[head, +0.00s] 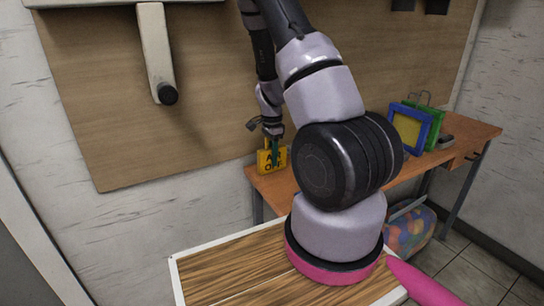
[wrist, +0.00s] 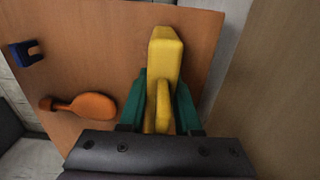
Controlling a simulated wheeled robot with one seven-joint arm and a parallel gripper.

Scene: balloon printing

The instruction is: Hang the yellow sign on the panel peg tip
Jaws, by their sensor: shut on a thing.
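The yellow sign (head: 265,162), with dark lettering, is upright near the left end of the wooden table in the head view. My gripper (head: 273,148) is shut on the sign from above. In the wrist view, the yellow sign (wrist: 166,52) lies between the green fingers of my gripper (wrist: 162,88), seen edge-on. I cannot tell whether its bottom touches the table. The brown panel (head: 110,110) is on the wall behind.
The wooden table (head: 440,155) holds a blue frame (head: 410,128) and a green item (head: 432,118) at its right. The wrist view shows an orange paddle (wrist: 90,105) and a blue piece (wrist: 26,53) on it. Open space lies between sign and peg.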

